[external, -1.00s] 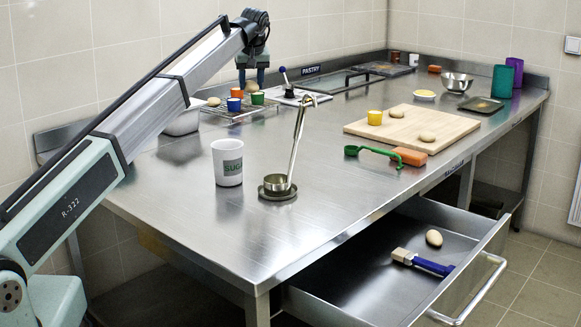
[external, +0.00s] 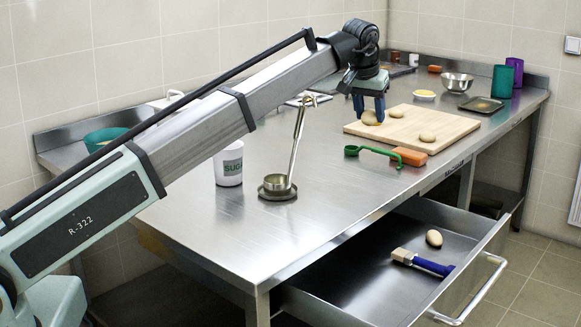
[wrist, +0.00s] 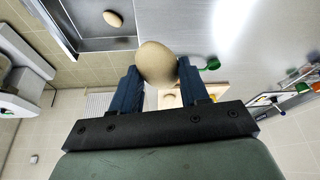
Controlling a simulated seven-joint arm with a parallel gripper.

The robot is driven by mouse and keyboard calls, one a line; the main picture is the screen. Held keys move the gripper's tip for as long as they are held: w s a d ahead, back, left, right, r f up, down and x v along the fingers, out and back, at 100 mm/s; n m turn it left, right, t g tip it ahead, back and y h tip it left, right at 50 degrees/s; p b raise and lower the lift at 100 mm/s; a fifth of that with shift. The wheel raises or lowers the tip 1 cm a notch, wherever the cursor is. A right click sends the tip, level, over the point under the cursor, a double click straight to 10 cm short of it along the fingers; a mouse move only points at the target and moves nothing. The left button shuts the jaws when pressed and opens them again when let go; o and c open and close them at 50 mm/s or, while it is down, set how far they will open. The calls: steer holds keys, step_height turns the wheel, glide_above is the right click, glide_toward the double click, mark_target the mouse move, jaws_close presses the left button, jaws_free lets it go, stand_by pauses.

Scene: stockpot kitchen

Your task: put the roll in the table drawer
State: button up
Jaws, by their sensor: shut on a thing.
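My gripper (external: 370,112) is shut on a tan roll (external: 371,118), held over the left part of the wooden cutting board. The held roll also shows between the fingers in the wrist view (wrist: 157,62). The table drawer (external: 340,283) is pulled open at the front right, below and nearer than my gripper. In it lie another roll (external: 434,238) and a blue-handled brush (external: 422,262). The drawer also shows at the top left of the wrist view (wrist: 92,43), with that roll (wrist: 113,18) inside.
The cutting board (external: 455,127) bears more rolls. An orange block (external: 409,156) and a green scoop (external: 370,152) lie before it. A ladle stand (external: 278,188) and a white SUGAR mug (external: 229,165) stand further left. The table's front middle is clear.

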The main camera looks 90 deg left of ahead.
steer(key=w+d+m+t+h, duration=0.1)
steer(key=w+d+m, duration=0.15)
steer(key=d, duration=0.65)
steer(key=w+d+m, duration=0.2)
steer(key=w+d, duration=0.2)
steer(key=d, duration=0.6)
glide_above(407, 285)
steer(key=s, duration=0.1)
step_height(407, 285, down, 24)
steer(key=shift+n, duration=0.25)
steer(key=shift+s+d+f, duration=0.1)
steer(key=shift+d+f, duration=0.05)
steer(key=shift+f, duration=1.65)
steer(key=shift+d+f, duration=0.15)
steer(key=shift+f, duration=1.7)
steer(key=shift+s+d+f, duration=0.1)
steer(key=shift+d+f, duration=0.05)
steer(key=shift+f, duration=1.65)
steer(key=shift+f, duration=0.15)
steer(key=o, duration=1)
steer(key=shift+o, duration=0.2)
steer(key=v, duration=1.2)
steer(key=shift+s, duration=0.1)
